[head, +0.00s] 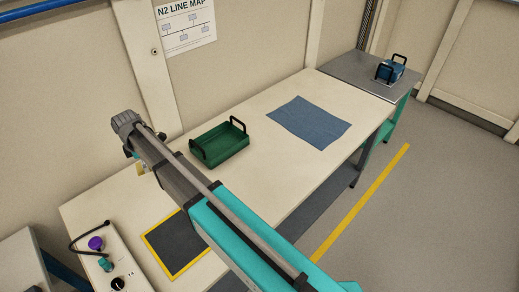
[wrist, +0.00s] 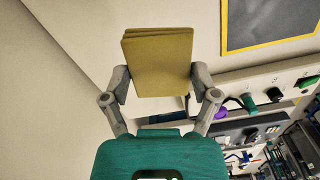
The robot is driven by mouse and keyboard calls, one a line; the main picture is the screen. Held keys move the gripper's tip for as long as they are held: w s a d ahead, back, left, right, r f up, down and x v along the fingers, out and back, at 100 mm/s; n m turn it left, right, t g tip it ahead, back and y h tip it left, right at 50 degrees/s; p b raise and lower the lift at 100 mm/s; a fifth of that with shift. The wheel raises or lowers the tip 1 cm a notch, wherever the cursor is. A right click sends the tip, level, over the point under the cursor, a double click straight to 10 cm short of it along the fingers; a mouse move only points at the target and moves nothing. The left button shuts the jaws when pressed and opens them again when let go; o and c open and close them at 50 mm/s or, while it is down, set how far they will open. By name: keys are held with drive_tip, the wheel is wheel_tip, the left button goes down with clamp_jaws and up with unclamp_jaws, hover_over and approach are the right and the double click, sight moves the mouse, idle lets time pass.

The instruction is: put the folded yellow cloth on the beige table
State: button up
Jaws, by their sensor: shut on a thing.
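The folded yellow cloth (wrist: 157,62) is a thick, layered block between the two fingers of my gripper (wrist: 160,80) in the wrist view. My gripper is shut on it. In the head view my arm hides most of the gripper, and only a small yellow bit of the cloth (head: 141,169) shows beside it. The beige table (head: 268,163) runs along the wall. The cloth appears held above the table's back left part, near the wall. The wrist view also shows the pale table top (wrist: 205,45) beyond the cloth. The height of the gap is hard to tell.
A green tray with black handles (head: 220,146) and a flat blue cloth (head: 309,122) lie on the table. A yellow-edged dark mat (head: 170,244) and a control panel (head: 118,262) are at the near left. Bare table lies between them.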

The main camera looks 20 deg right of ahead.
drive_tip(key=f+m+b, duration=0.1)
drive_tip(key=m, duration=0.1)
drive_tip(key=f+m+b, duration=0.1)
drive_tip(key=f+m, duration=0.1)
drive_tip(key=shift+w+d+f+b, duration=0.15)
drive_tip(key=shift+w+b, duration=0.15)
drive_tip(key=shift+w, duration=0.05)
drive_tip(key=shift+w+d+f+m+b, duration=0.1)
drive_tip(key=shift+f+m+b, duration=0.25)
drive_tip(key=shift+m, duration=0.75)
drive_tip(key=w+d+f+b, duration=0.2)
drive_tip(key=d, duration=0.1)
drive_tip(key=w+d+f+b, duration=0.2)
drive_tip(key=d+f+b, duration=0.1)
drive_tip(key=w+d+f+b, duration=0.3)
drive_tip(key=d, duration=0.1)
drive_tip(key=shift+w+f, duration=0.1)
drive_tip(key=shift+f, duration=0.05)
drive_tip(key=shift+w+d+f+b, duration=0.2)
drive_tip(key=shift+d+f+b, duration=0.15)
drive_tip(key=shift+b, duration=0.15)
